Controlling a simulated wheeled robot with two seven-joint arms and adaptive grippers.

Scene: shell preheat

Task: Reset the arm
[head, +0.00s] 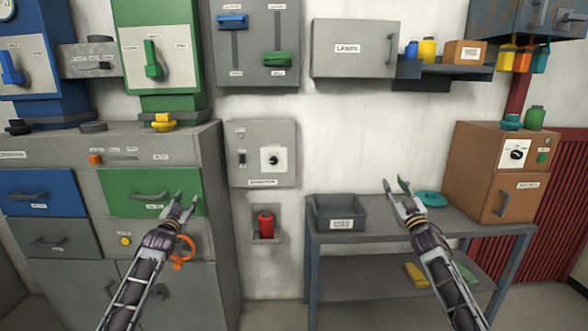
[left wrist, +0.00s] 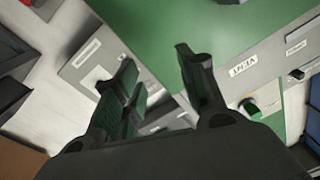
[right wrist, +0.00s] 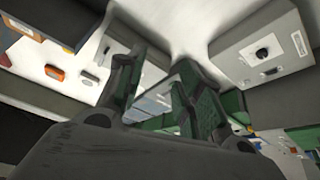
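My left gripper (head: 181,206) is open and empty in the head view, in front of the grey cabinet and its green drawer (head: 130,190). In the left wrist view its fingers (left wrist: 160,85) stand apart with nothing between them. My right gripper (head: 398,191) is open and empty in front of the grey side table, right of the labelled grey bin (head: 340,213). In the right wrist view its fingers (right wrist: 165,85) are apart with nothing held. Both arms reach up from the bottom of the head view.
Cabinet (head: 50,147) and drawers fill the left. A panel with a dial (head: 264,158) hangs mid-wall above a red cylinder (head: 266,224). A teal item (head: 432,199) lies on the table (head: 460,222). A brown box oven (head: 481,183) stands right. An orange ring (head: 184,252) is near my left arm.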

